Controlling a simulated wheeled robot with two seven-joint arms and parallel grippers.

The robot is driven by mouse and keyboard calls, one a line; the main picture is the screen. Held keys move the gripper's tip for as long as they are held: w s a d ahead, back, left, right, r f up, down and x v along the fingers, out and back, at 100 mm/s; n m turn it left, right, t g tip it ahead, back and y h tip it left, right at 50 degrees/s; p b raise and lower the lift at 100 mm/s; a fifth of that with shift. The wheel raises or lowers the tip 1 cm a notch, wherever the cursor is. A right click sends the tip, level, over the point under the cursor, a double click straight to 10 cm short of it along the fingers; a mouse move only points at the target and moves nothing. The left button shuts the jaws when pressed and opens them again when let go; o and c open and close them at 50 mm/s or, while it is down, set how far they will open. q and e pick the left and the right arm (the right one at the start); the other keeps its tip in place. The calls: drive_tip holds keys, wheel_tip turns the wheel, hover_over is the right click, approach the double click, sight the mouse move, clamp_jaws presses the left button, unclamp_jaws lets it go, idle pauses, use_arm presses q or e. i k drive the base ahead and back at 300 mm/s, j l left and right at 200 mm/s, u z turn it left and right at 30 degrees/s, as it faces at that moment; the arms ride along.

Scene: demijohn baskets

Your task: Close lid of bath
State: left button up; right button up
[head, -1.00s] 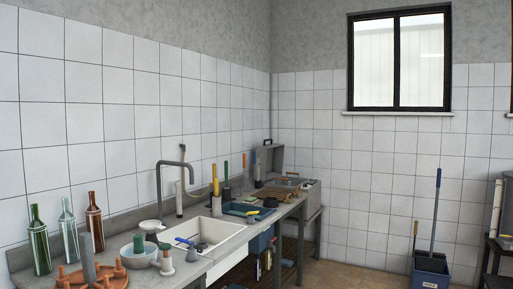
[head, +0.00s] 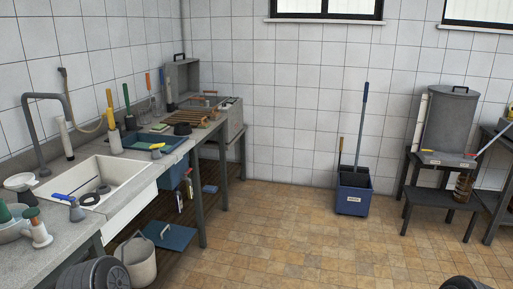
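A grey metal bath (head: 229,120) stands at the far end of the left counter, in the corner. Its lid (head: 184,80) stands upright at the back left, so the bath is open. A dark handle is on the lid's top edge. Something with an orange-brown part shows in the bath's opening, too small to tell. Neither gripper shows in the head view. Dark rounded parts at the bottom left and bottom right edges look like my own arms.
A counter with a white sink (head: 106,180) runs along the left wall. A blue mop bucket (head: 353,192) stands against the back wall. At right, a grey upright container (head: 450,120) sits on a dark stand. The tiled floor (head: 290,235) between is clear.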

sight(184, 75)
drive_tip(key=i+z, duration=0.1)
drive_tip(key=i, duration=1.2)
drive_tip(key=i+j+z, duration=0.1)
drive_tip(key=i, duration=1.2)
drive_tip(key=i+j+u, duration=0.15)
drive_tip(key=i+u, duration=0.25)
drive_tip(key=i, duration=0.25)
drive_tip(key=i+l+u, duration=0.1)
drive_tip(key=i+u, duration=0.25)
drive_tip(key=i, duration=0.3)
drive_tip(key=i+l+u, duration=0.25)
drive_tip(key=i+u, duration=0.15)
drive_tip(key=i, duration=0.2)
drive_tip(key=i+u, duration=0.25)
drive_tip(key=i+l+z, duration=0.1)
drive_tip(key=l, duration=0.35)
drive_tip(key=i+l+z, duration=0.1)
drive_tip(key=l, duration=0.3)
drive_tip(key=i+l+z, duration=0.1)
drive_tip(key=l, duration=0.3)
drive_tip(key=i+l+z, duration=0.1)
drive_tip(key=i+l, duration=0.15)
drive_tip(key=l, duration=0.15)
drive_tip(key=i+l+z, duration=0.1)
drive_tip(key=l, duration=0.25)
drive_tip(key=i, duration=0.1)
